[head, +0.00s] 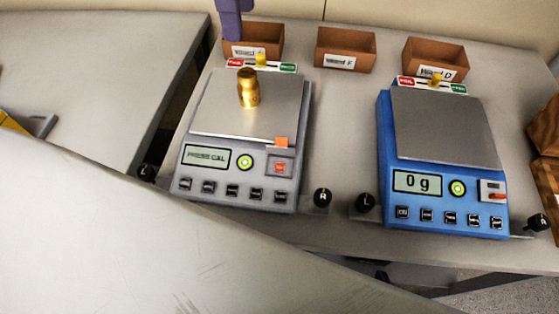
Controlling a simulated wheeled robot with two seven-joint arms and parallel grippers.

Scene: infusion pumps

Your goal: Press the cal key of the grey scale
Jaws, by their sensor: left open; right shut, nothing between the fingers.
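The grey scale (236,177) stands left of centre on the table. Its display (205,157) reads "PRESS CAL". A round key with a lit green ring (245,162) is right of the display. A row of dark keys (231,190) runs along the front; their labels are too small to read, so I cannot tell which is cal. A brass weight (248,88) stands upright on the metal pan (222,118). A red key (280,167) sits at the panel's right, with an orange tab (281,142) above it. I cannot make out either gripper.
A blue scale (438,183) reading "0 g" stands at right. Open brown boxes (345,49) line the back. Black knobs marked L and R (322,197) flank the scales. A purple shape (230,21) hangs at the top. A large pale surface covers the lower left.

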